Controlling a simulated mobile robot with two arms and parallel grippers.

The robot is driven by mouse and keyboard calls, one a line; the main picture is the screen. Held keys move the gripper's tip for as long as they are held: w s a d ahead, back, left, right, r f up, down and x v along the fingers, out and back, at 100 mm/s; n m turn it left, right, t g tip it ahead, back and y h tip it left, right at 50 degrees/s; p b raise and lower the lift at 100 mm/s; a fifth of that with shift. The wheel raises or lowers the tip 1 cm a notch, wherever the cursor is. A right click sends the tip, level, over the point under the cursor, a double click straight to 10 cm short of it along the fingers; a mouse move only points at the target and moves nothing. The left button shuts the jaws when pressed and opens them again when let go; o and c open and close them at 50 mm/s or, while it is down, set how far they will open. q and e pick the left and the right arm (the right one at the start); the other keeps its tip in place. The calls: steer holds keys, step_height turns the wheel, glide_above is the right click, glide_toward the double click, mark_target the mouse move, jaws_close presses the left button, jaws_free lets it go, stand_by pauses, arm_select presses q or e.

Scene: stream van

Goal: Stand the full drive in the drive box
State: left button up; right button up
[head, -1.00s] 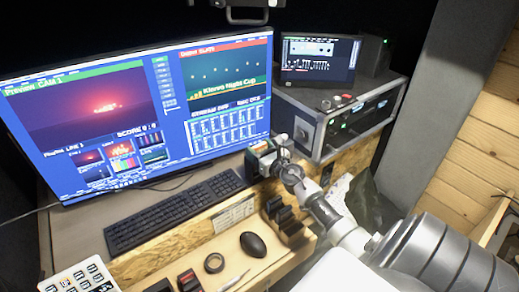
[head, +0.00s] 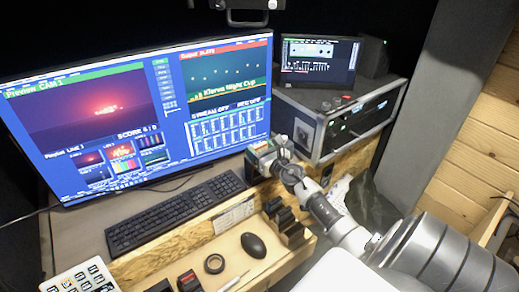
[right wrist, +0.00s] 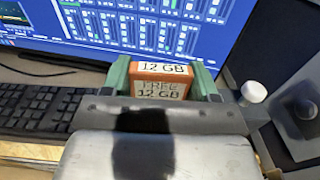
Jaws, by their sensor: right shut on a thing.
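My right gripper (head: 262,158) is at the right end of the keyboard, in front of the monitor's lower right corner. In the right wrist view its green fingers (right wrist: 162,78) are shut on an orange drive (right wrist: 160,70). The drive's labels read "12 GB" and "FREE 12 GB". A black slotted holder (head: 287,222), possibly the drive box, stands on the wooden tray below the gripper; I cannot tell what its slots hold. A small red and black block (head: 188,281) lies at the tray's front left. My left gripper is out of view.
The large monitor (head: 130,110) stands close behind the gripper. A rack case (head: 345,120) with a small screen (head: 318,60) is at right. The keyboard (head: 175,212), mouse (head: 253,245), tape roll (head: 214,263) and button pad (head: 80,278) lie in front.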

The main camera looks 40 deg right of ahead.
steer(key=shift+f+b, duration=0.4)
steer(key=shift+r, duration=0.15)
steer(key=shift+r+p, duration=0.3)
steer(key=shift+p, duration=0.15)
steer(key=shift+f+b, duration=0.5)
steer(key=shift+b, duration=0.1)
stand_by(0.6)
steer(key=shift+r, duration=0.2)
steer(key=shift+r+p, duration=0.3)
steer(key=shift+p, duration=0.25)
stand_by(0.4)
